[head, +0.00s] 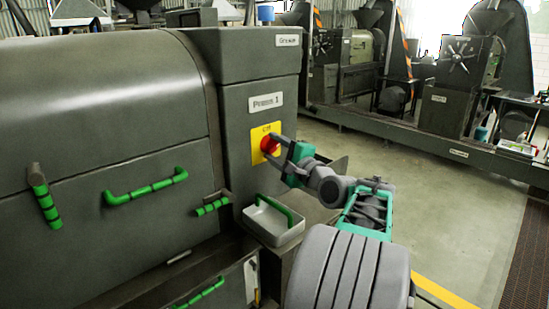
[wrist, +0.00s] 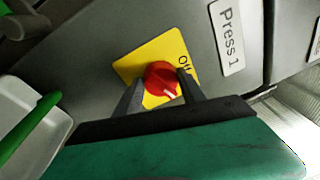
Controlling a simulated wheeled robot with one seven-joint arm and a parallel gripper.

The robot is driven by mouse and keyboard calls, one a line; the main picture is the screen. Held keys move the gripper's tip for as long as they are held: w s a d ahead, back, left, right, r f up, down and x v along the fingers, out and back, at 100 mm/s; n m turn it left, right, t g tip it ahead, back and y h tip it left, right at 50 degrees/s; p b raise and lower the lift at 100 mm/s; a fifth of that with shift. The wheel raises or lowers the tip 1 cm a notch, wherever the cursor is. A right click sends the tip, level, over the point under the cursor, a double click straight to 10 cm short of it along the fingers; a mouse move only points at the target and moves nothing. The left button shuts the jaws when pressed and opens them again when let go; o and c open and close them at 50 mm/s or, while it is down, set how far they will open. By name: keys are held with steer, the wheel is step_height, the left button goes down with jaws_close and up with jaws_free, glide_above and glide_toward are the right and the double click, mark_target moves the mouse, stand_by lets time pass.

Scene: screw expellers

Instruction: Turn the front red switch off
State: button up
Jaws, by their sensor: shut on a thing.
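The red rotary switch (head: 268,145) sits on a yellow plate (head: 257,141) on the front of the grey machine marked "Press 1". In the wrist view the red switch (wrist: 161,82) shows a pale pointer mark on its lower right part, and the yellow plate (wrist: 128,68) carries the word "Off" at its upper right. My gripper (head: 282,150) reaches the switch from the right. In the wrist view its two dark fingers (wrist: 160,88) stand on either side of the red knob, shut on it.
A grey tray (head: 262,221) with a green handle sticks out below the switch. Green handles (head: 146,187) stand out from the machine's side at left. More machines (head: 460,110) line the back right. The floor (head: 450,225) to the right is open.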

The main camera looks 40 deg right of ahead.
steer(key=shift+d+f+n+t+y+b, duration=0.15)
steer(key=shift+n+y+b, duration=0.3)
steer(key=shift+n+b, duration=2.05)
steer(key=shift+f+n+t+y+b, duration=0.1)
steer(key=shift+n+t+y+b, duration=0.25)
steer(key=shift+n+b, duration=2.1)
steer(key=shift+d+f+n+t+y+b, duration=0.1)
steer(key=shift+n+y+b, duration=0.4)
steer(key=shift+n+b, duration=1.95)
steer(key=shift+n+p, duration=0.35)
steer(key=shift+n, duration=0.25)
steer(key=o, duration=1.4)
steer(key=shift+c, duration=0.2)
